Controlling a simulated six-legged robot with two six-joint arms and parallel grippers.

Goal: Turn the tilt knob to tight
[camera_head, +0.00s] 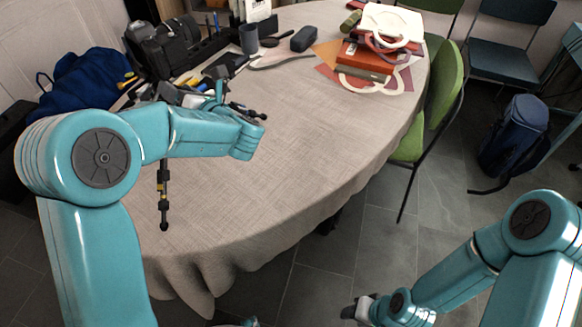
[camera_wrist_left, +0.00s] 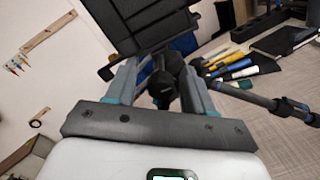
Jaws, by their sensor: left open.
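The black camera (camera_head: 168,45) sits above the table at the upper left, on a tripod whose dark leg (camera_head: 163,195) shows below my left forearm. In the left wrist view the dark camera body or mount (camera_wrist_left: 150,28) fills the top. A dark, round-ended knob or handle (camera_wrist_left: 161,90) shows between the fingers of my left gripper (camera_wrist_left: 158,70), which is open around it. I cannot tell whether the fingers touch it or how tight it is. In the head view my left forearm hides much of the tripod. My right gripper (camera_head: 360,309) is low at the bottom, far from the tripod.
The round table's beige cloth (camera_head: 300,130) is clear in the middle. Red boxes (camera_head: 365,55) and papers lie at the back right. A grey cup (camera_head: 249,39), a dark case (camera_head: 304,39) and tools lie near the tripod. A green chair (camera_head: 440,95) stands at the right edge.

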